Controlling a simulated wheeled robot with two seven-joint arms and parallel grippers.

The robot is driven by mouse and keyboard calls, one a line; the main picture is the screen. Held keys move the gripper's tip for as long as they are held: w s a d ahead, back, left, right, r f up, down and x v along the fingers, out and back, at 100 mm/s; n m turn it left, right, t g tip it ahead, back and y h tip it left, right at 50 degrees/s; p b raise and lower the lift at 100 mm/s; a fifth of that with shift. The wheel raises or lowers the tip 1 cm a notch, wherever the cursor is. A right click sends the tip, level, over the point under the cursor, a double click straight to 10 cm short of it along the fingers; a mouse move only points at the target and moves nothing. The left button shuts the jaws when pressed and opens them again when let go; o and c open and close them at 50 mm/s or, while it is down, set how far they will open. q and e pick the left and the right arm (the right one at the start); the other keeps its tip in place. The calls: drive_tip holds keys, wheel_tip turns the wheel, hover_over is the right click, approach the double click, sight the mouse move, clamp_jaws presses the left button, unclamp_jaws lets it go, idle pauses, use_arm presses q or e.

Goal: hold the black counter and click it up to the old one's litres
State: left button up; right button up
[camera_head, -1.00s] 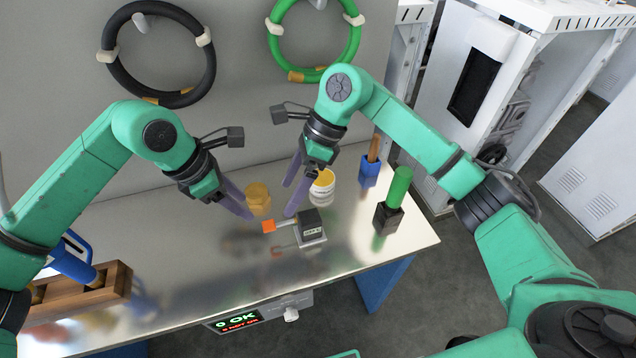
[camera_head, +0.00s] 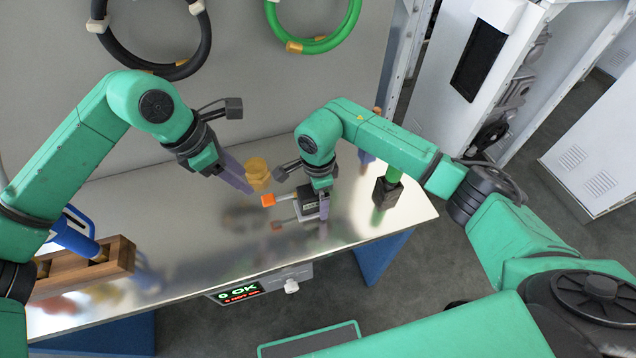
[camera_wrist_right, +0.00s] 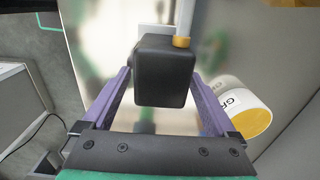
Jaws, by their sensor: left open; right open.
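The black counter (camera_head: 309,196) stands on the metal bench, with a pale face and a lever ending in an orange tab (camera_head: 268,200). My right gripper (camera_head: 324,204) is down at the counter, open. In the right wrist view the black body (camera_wrist_right: 165,72) sits between the two purple fingers (camera_wrist_right: 160,85), with a visible gap at the left finger; contact at the right finger is unclear. My left gripper (camera_head: 243,182) is open and empty, left of the orange tab and beside a brass-coloured piece (camera_head: 257,172). The counter's digits are too small to read.
A green-handled tool in a black block (camera_head: 387,190) stands at the right end. A wooden rack (camera_head: 115,262) with a blue nozzle (camera_head: 76,238) is at left. A display (camera_head: 238,293) hangs below the front edge.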

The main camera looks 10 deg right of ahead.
drive_tip(key=shift+f, duration=0.15)
clamp_jaws()
idle(0.9)
use_arm(q)
clamp_jaws()
idle(1.6)
